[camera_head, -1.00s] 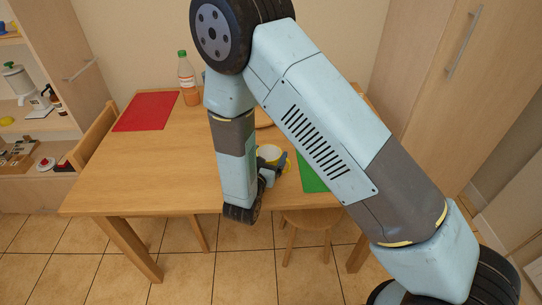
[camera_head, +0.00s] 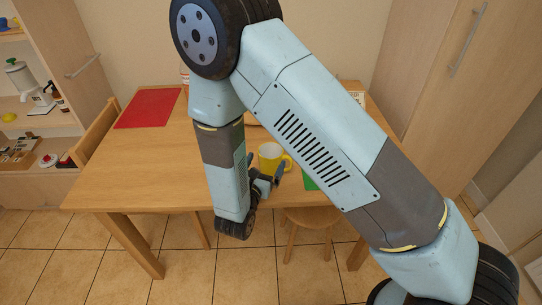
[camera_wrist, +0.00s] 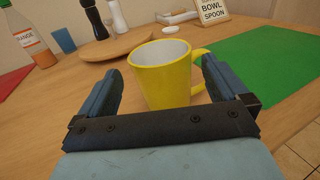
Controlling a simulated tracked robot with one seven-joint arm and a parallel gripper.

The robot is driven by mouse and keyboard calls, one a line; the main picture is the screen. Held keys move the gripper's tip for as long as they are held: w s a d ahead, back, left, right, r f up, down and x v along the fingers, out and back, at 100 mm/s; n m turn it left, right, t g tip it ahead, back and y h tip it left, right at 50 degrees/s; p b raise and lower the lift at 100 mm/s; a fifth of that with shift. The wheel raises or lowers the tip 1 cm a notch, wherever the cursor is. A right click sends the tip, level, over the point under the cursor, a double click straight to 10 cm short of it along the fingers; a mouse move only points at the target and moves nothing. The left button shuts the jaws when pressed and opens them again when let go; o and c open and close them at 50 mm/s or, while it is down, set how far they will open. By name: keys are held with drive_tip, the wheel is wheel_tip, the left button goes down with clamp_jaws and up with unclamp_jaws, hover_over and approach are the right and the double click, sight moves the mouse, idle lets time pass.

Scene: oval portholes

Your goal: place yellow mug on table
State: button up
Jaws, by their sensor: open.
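The yellow mug (camera_head: 270,156) stands upright on the wooden table (camera_head: 170,165). Its inside is white and looks empty, and its handle points right. In the wrist view the mug (camera_wrist: 162,82) stands just ahead of my gripper (camera_wrist: 163,88), in line with the gap between the two fingers. The fingers are open and hold nothing. In the head view my gripper (camera_head: 268,178) is low over the table's front part, just in front of the mug. The mug's lower front is partly hidden by the gripper in the wrist view.
A green mat (camera_wrist: 265,60) lies right of the mug. Behind it are a round wooden tray (camera_wrist: 118,44), a blue cup (camera_wrist: 64,40), an orange bottle (camera_wrist: 34,38) and a "BOWL SPOON" sign (camera_wrist: 211,10). A red mat (camera_head: 148,108) lies at the table's left, with free table before it.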

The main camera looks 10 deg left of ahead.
drive_tip(key=s, duration=0.4)
drive_tip(key=s+a, duration=0.1)
drive_tip(key=s, duration=0.1)
drive_tip(key=shift+s, duration=0.3)
drive_tip(key=w+d+r+m+g+h, duration=0.3)
drive_tip(key=d+r+m+g+h, duration=0.25)
drive_tip(key=d+r+m, duration=0.5)
drive_tip(key=w+d+r+m+g+h, duration=0.35)
drive_tip(key=d+r+m+g, duration=0.3)
drive_tip(key=d, duration=0.65)
drive_tip(key=s+d+r+m+y, duration=1.1)
drive_tip(key=s+d+r+m, duration=0.2)
drive_tip(key=r+m, duration=0.4)
drive_tip(key=shift+s+d+y, duration=0.35)
drive_tip(key=shift+d+y, duration=0.05)
drive_tip(key=shift+d, duration=0.2)
